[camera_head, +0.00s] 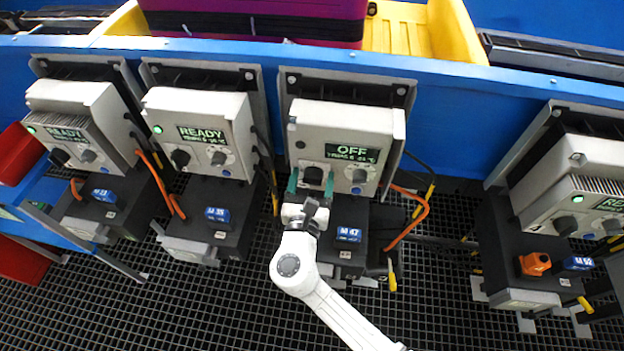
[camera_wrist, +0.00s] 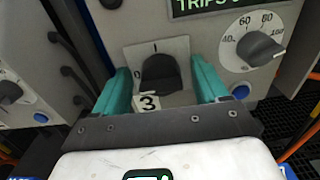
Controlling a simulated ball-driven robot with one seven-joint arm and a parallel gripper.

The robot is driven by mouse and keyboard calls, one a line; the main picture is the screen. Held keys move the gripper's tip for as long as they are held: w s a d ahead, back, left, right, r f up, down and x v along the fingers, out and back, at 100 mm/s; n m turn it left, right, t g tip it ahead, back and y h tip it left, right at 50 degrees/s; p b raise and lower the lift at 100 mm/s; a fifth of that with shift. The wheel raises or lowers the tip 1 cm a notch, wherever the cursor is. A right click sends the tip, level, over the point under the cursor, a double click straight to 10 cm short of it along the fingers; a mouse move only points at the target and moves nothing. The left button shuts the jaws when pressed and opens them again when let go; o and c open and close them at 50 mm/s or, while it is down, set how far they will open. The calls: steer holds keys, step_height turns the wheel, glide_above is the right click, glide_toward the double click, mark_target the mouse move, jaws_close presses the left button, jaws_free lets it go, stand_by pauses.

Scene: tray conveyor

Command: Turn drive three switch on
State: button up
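The third drive box from the left (camera_head: 330,115) has a display (camera_head: 351,153) that reads OFF. Its black rotary switch (camera_head: 313,175) sits at the lower left of its face. In the wrist view this switch (camera_wrist: 160,72) has a 0 mark at left, an I mark at top and a tag (camera_wrist: 148,103) with a 3. I cannot tell clearly which mark it points to. My gripper (camera_head: 311,184) is open, with green fingers on either side of the switch. In the wrist view gaps show between the fingers and the knob. My gripper also shows there (camera_wrist: 162,88).
A grey numbered dial (camera_wrist: 256,48) is close right of my gripper. Two drives to the left, (camera_head: 198,115) the nearer, read READY. Another drive (camera_head: 578,180) stands at right. Orange cables (camera_head: 408,215) hang beside the drive. A black motor block (camera_head: 345,260) lies below.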

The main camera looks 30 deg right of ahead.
steer(key=c, duration=1)
steer(key=shift+c, duration=0.2)
steer(key=shift+m+b, duration=0.3)
steer(key=shift+b, duration=0.05)
steer(key=m+b, duration=0.3)
steer(key=shift+f+m, duration=0.15)
steer(key=shift+m, duration=0.15)
steer(key=m+b, duration=0.5)
steer(key=shift+s+d+f, duration=0.1)
steer(key=m+b, duration=0.4)
steer(key=m, duration=0.1)
steer(key=shift+d+f+b, duration=0.1)
steer(key=shift+b, duration=0.3)
steer(key=shift+m+b, duration=1.65)
steer(key=shift+m, duration=0.25)
steer(key=shift+s, duration=0.1)
